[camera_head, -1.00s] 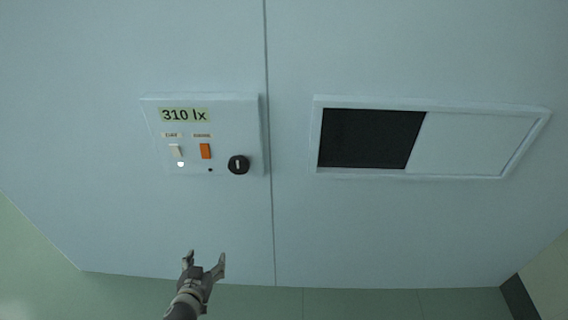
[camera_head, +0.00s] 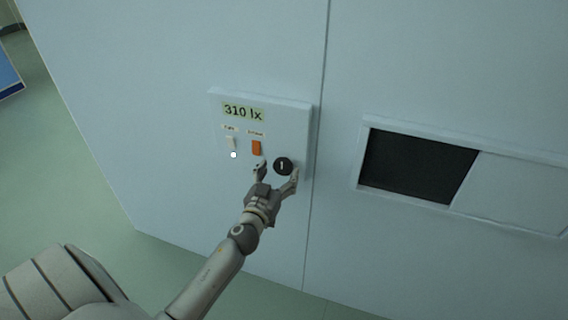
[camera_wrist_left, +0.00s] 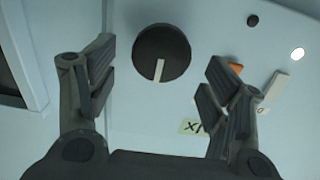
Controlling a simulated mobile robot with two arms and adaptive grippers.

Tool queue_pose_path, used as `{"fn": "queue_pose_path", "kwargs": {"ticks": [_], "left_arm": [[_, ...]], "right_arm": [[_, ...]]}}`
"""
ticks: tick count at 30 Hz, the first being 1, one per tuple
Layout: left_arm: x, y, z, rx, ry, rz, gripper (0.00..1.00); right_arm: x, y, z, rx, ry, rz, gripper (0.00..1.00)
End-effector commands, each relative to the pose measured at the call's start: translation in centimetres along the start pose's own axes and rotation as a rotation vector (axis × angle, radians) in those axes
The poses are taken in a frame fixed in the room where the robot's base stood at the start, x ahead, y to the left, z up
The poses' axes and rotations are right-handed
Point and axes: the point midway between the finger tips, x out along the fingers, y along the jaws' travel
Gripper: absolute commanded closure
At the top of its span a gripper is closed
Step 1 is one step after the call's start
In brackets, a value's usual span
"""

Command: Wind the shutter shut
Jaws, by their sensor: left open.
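The shutter window (camera_head: 418,166) is on the right in the head view. Its dark opening shows on the left and a pale panel (camera_head: 510,192) covers the right part. The control panel (camera_head: 228,106) carries a display reading 310 lx, a pale switch, an orange switch and a round black knob (camera_head: 282,166) with a white mark. My left gripper (camera_head: 278,178) is open at the knob, one finger on each side of it. In the left wrist view the knob (camera_wrist_left: 161,54) lies ahead between the open fingers (camera_wrist_left: 160,85), apart from both. My right gripper is not in view.
The orange switch (camera_head: 256,148) is close to the left finger, with the pale switch (camera_head: 231,143) and a lit white lamp (camera_head: 233,155) beyond it. A vertical seam divides the wall between panel and window. Green floor lies below; a blue-topped object (camera_head: 8,75) stands far left.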

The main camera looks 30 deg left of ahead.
Motion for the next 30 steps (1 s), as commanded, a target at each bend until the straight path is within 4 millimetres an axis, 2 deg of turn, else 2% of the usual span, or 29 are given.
{"fn": "queue_pose_path", "kwargs": {"ticks": [3,9,21,30], "left_arm": [[1.8,0.0,-0.1,0.001,0.000,0.000,0.27],[3.7,0.0,0.0,0.000,-0.001,-0.001,0.27],[4.2,0.0,0.1,0.000,-0.001,0.000,0.27],[4.2,0.0,0.1,0.000,-0.001,0.000,0.64]], "right_arm": [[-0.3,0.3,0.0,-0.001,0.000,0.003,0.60],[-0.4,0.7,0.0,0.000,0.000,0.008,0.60],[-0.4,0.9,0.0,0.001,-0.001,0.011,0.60],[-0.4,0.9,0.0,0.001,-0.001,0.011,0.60]]}}
